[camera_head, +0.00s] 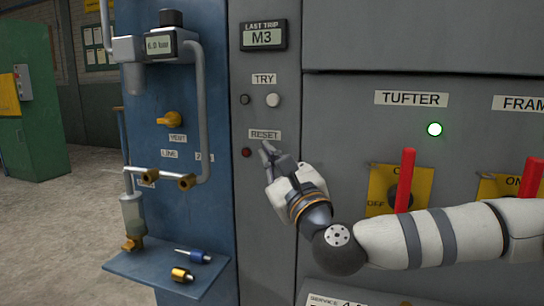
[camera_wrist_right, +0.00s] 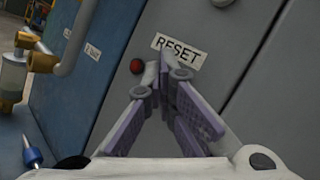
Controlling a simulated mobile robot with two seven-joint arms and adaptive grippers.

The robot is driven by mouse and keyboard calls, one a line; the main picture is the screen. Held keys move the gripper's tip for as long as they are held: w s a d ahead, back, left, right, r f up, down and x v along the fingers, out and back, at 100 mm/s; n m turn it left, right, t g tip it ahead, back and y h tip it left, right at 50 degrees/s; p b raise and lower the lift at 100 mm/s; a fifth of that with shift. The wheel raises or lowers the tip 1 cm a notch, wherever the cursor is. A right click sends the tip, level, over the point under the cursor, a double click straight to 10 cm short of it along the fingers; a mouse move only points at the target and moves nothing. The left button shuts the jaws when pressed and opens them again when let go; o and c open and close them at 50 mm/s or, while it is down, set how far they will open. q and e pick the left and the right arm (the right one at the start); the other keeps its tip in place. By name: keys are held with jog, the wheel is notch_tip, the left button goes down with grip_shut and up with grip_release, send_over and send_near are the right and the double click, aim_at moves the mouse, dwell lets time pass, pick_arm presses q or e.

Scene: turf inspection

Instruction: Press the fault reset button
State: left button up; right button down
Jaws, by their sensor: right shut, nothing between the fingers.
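The RESET label (camera_head: 265,134) is on the narrow grey panel, under the TRY row. A small dark red round lamp or button (camera_head: 246,152) sits below the label's left end; it also shows in the right wrist view (camera_wrist_right: 137,66). My right gripper (camera_head: 266,147) is shut and empty, its tips just below the RESET label and right of the red round piece. In the right wrist view the tips (camera_wrist_right: 160,62) overlap the label's lower left. Whatever is behind the tips is hidden, and I cannot tell whether they touch the panel. My left gripper is not in view.
Above are a white TRY button (camera_head: 272,100), a small dark lamp (camera_head: 244,99) and a LAST TRIP display (camera_head: 263,36) reading M3. Left is a blue panel with pipes and a shelf (camera_head: 160,277).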

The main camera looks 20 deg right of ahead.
jog(key=shift+s+a, duration=0.4)
jog(key=shift+s, duration=0.15)
jog(key=s+a, duration=0.1)
jog(key=s, duration=0.1)
jog(key=s+a+p, duration=0.1)
jog(key=s+a, duration=0.1)
dwell(0.3)
dwell(0.5)
